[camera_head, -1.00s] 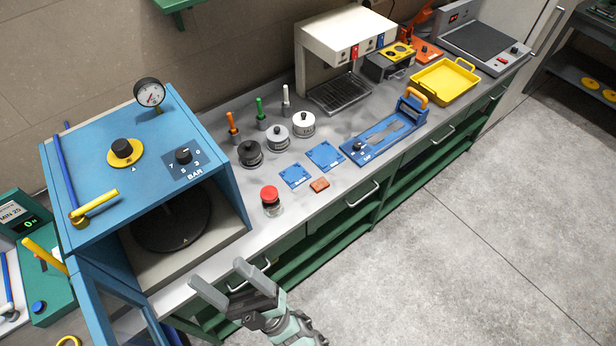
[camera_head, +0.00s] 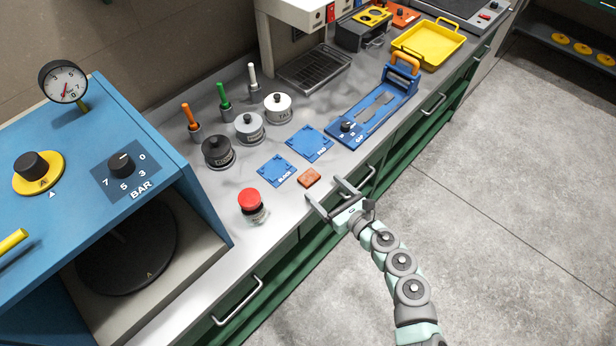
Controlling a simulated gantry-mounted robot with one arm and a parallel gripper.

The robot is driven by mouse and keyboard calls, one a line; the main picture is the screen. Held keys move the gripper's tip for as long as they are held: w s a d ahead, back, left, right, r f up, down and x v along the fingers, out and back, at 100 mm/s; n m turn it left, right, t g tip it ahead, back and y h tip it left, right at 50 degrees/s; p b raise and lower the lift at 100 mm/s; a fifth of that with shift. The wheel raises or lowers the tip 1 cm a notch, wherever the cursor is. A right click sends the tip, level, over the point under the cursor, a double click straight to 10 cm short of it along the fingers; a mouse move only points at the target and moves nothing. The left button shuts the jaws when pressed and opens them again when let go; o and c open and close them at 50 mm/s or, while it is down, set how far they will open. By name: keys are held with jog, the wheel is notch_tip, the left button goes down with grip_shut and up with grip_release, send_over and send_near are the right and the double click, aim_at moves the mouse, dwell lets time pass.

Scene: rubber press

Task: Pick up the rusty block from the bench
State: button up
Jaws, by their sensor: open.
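The rusty block (camera_head: 309,178) is a small orange-brown piece lying on the grey bench (camera_head: 222,281), near its front edge. It sits just in front of two blue plates. My gripper (camera_head: 324,196) is open and empty at the bench's front edge. Its two fingers point toward the bench, just in front of and slightly right of the block. A gap shows between the fingers and the block. How high the fingertips are above the bench is hard to tell.
Behind are the blue plates (camera_head: 277,170) and (camera_head: 310,143), several lidded pots (camera_head: 249,130) and a blue jig (camera_head: 373,112). A blue press (camera_head: 60,170) stands far left. Green drawers with handles (camera_head: 238,302) line the bench front.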

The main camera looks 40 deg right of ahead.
aim_at(311, 179)
jog(key=x, duration=0.3)
jog(key=p+x, duration=0.1)
jog(key=x, duration=0.1)
jog(key=shift+w+a+r, duration=0.1)
jog(key=shift+w+a, duration=0.1)
jog(key=shift+w, duration=0.35)
jog(key=shift+f, duration=0.25)
grip_shut()
